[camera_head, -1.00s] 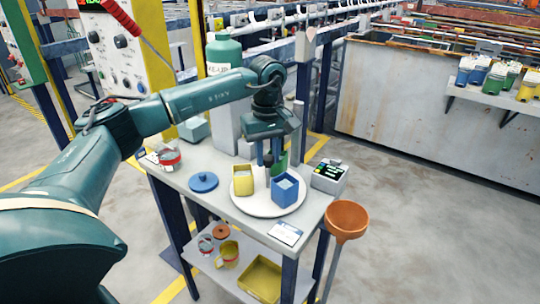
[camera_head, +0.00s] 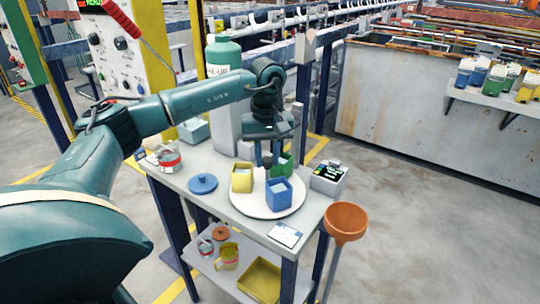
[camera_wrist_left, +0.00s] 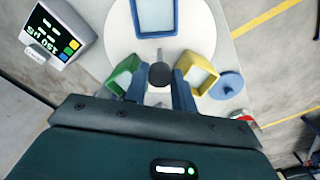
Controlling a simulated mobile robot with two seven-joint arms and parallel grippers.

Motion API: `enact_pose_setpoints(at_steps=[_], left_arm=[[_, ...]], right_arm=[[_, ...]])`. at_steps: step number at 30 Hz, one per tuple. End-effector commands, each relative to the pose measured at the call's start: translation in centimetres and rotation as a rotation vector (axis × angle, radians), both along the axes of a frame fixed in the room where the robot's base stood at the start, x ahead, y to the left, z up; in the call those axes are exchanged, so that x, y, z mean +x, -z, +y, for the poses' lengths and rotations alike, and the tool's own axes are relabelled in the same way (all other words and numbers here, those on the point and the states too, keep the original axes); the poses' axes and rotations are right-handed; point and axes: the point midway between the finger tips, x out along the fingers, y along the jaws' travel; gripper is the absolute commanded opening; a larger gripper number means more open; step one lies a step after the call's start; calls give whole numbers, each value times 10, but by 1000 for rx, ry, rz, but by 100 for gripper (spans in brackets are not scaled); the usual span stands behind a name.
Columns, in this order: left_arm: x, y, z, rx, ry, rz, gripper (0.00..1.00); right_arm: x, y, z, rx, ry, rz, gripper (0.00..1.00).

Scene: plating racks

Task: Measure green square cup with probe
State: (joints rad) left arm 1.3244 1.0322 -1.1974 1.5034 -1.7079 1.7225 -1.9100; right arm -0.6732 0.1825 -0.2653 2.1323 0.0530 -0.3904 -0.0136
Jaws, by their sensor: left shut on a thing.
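The green square cup (camera_head: 285,168) stands at the back right of the round white plate (camera_head: 241,205), partly behind my gripper in the head view. It also shows left of the fingers in the left wrist view (camera_wrist_left: 121,75). My left gripper (camera_head: 266,155) points down and is shut on the dark probe (camera_wrist_left: 160,75), whose thin grey tip shows in the wrist view. The probe is beside the green cup, between it and the yellow square cup (camera_head: 242,181). A blue square cup (camera_head: 279,196) stands at the plate's front. The right gripper is not in view.
A grey meter with a lit display (camera_head: 329,178) stands right of the plate. A blue lid (camera_head: 203,183) and a red-banded jar (camera_head: 169,160) are left. A large green bottle (camera_head: 223,55) rises behind. An orange funnel (camera_head: 346,219) stands off the cart's front right corner.

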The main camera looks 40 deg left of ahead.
Motion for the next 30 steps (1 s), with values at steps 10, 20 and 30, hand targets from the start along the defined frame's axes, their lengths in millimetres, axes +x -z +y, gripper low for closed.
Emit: enact_pose_setpoints(at_steps=[10,20,30], left_arm=[[1,-2,0,-1,-1,-4,32],[0,0,0,0,-1,-1,48],[1,-27,0,0,-1,-6,48]], right_arm=[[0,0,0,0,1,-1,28],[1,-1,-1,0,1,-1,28],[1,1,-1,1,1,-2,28]])
